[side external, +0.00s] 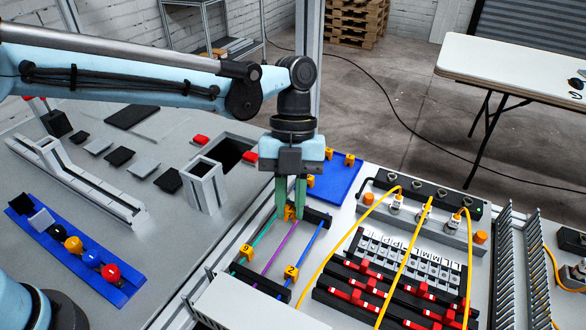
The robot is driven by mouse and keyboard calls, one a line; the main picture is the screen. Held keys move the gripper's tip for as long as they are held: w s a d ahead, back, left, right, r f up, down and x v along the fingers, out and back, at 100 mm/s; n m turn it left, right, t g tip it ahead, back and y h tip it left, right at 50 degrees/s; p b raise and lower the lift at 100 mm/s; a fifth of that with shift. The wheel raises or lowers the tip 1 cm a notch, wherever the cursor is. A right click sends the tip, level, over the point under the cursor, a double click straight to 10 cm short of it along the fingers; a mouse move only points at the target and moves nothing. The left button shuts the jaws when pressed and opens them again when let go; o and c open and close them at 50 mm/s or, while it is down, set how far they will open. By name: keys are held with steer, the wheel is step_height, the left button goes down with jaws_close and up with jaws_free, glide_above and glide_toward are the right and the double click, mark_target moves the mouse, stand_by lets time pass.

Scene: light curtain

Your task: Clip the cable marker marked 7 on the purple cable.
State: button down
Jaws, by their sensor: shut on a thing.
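My gripper (290,212) points down with its green fingers shut on a small orange cable marker (289,213). The held marker is mostly hidden between the fingers, and I cannot read its number. It is at the far end of the purple cable (276,246), near the rear black holder. I cannot tell whether it touches the cable. The purple cable runs between a teal cable on the left and a blue cable on the right. An orange marker (246,251) sits on the teal cable, and another marked 2 (291,272) sits on the blue cable.
A blue plate (341,187) behind the gripper carries several orange markers. Black holders (262,284) carry the cable ends. Yellow cables (335,245), a connector box and red-and-black terminal rows stand close on the right. A grey open box (203,188) stands left.

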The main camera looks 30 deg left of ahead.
mark_target(281, 245)
steer(key=shift+s+a+f+m+y, duration=0.15)
steer(key=shift+f+m+y, duration=0.15)
steer(key=shift+f+m, duration=0.5)
steer(key=shift+s+a+f+m+y, duration=0.15)
steer(key=shift+f+m+y, duration=0.15)
steer(key=shift+f+m, duration=0.55)
steer(key=shift+s+a+f+m+y, duration=0.15)
steer(key=shift+f+m+y, duration=0.15)
steer(key=shift+f+m, duration=0.5)
steer(key=shift+f, duration=1.1)
stand_by(1.8)
steer(key=c, duration=1)
jaws_free()
steer(key=shift+o, duration=0.2)
steer(key=shift+r, duration=0.1)
step_height(281, 245, up, 7)
steer(key=shift+r, duration=0.15)
